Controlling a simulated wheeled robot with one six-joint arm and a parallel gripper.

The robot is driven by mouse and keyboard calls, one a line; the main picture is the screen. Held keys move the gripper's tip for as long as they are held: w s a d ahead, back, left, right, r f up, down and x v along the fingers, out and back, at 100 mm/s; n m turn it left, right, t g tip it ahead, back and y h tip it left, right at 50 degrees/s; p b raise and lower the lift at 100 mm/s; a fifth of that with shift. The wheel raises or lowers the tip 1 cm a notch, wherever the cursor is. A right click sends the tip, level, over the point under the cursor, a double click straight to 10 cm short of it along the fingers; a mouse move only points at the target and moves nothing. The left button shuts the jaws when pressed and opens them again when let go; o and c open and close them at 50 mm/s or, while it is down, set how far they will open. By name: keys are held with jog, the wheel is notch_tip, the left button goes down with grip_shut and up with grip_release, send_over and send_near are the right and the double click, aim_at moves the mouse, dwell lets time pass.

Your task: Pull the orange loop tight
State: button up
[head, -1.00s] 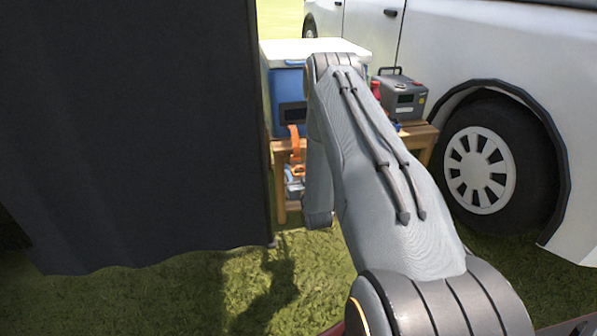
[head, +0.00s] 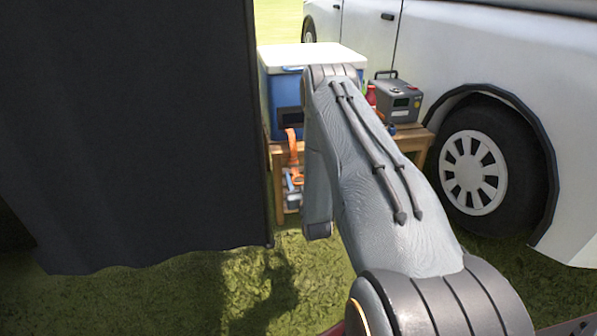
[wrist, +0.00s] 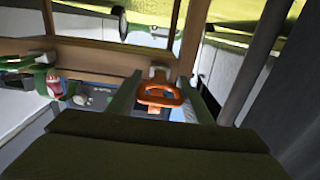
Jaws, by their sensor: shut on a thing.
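The orange loop (wrist: 160,94) is in the wrist view, between the two greenish-grey fingers of my gripper (wrist: 158,101). The gripper is shut on it. An orange strap (head: 293,147) shows in the head view, hanging at the front of the wooden table, left of my arm. My gripper cannot be made out in the head view. My arm hides part of the table there, and how tight the loop is cannot be told.
A blue cooler with a white lid (head: 282,88) and a grey power box (head: 398,100) stand on the wooden table (head: 420,133). A dark curtain (head: 130,130) fills the left. A white vehicle (head: 500,60) stands on the right. Grass in front is clear.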

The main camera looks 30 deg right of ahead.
jog(key=shift+s+f+p, duration=0.1)
jog(key=shift+s+p, duration=0.3)
jog(key=shift+s, duration=0.55)
jog(key=o, duration=1.2)
jog(key=shift+o, duration=0.4)
jog(key=shift+s+d, duration=0.15)
jog(key=shift+a, duration=0.3)
jog(key=p+v, duration=0.2)
jog(key=v, duration=0.5)
jog(key=shift+s, duration=0.3)
